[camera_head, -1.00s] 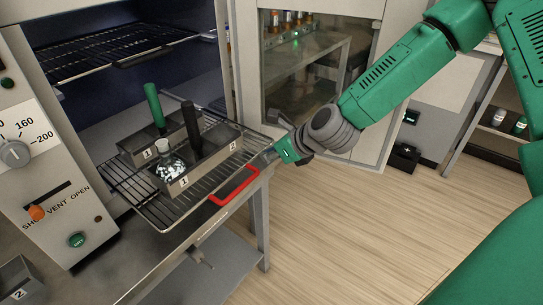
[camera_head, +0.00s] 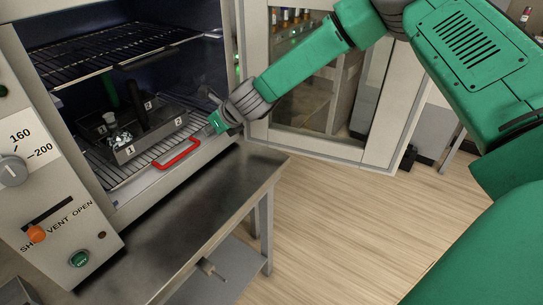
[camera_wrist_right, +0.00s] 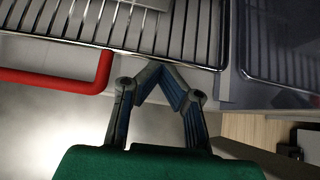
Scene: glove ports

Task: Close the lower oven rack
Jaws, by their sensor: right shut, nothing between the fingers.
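The lower oven rack (camera_head: 112,180) is a wire shelf with a red handle (camera_head: 177,154) at its front edge. It sits mostly inside the oven, with its front near the opening. A grey metal tray (camera_head: 160,139) with numbered sections, a green and a black upright handle, and a small glass vessel stands on it. My right gripper (camera_head: 212,127) is at the rack's front right corner, beside the red handle. In the right wrist view my right gripper (camera_wrist_right: 166,70) is shut and empty, its tips at the rack's front edge, right of the red handle (camera_wrist_right: 60,82). My left gripper is out of view.
An upper wire rack (camera_head: 105,52) sits inside the oven above. A metal table (camera_head: 215,215) extends in front of the oven. The control panel (camera_head: 40,190) is at left. A glass-door cabinet (camera_head: 325,90) stands at right; the wooden floor (camera_head: 330,230) is clear.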

